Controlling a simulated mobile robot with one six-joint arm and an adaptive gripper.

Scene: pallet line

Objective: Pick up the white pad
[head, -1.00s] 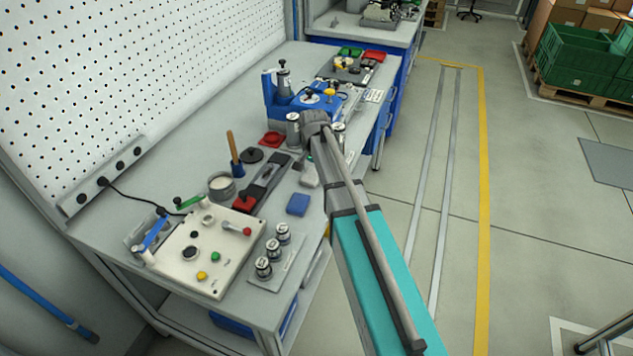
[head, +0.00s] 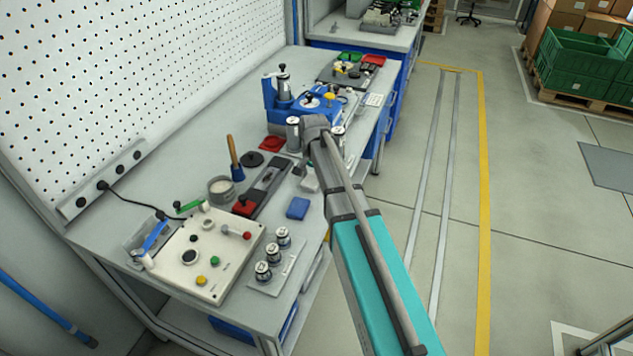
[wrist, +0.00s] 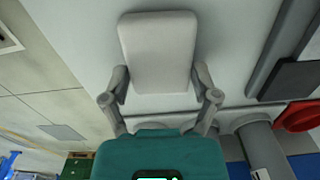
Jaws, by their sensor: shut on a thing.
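The white pad (wrist: 158,50) is a pale block with rounded corners, upper middle in the wrist view. My gripper (wrist: 158,82) has one finger on each side of the pad's near end and is shut on it. The pad's far part sticks out beyond the fingers. In the head view the pad (head: 310,184) shows small beside my arm, over the grey bench top near its front edge. My arm hides much of the gripper there. I cannot tell whether the pad touches the bench.
A blue block (head: 298,208) lies close in front of the pad. A dark rail (head: 266,188) with a red block is to its left. A blue fixture (head: 305,108) stands behind. A control panel (head: 203,252) and several small cylinders (head: 273,252) are nearer.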

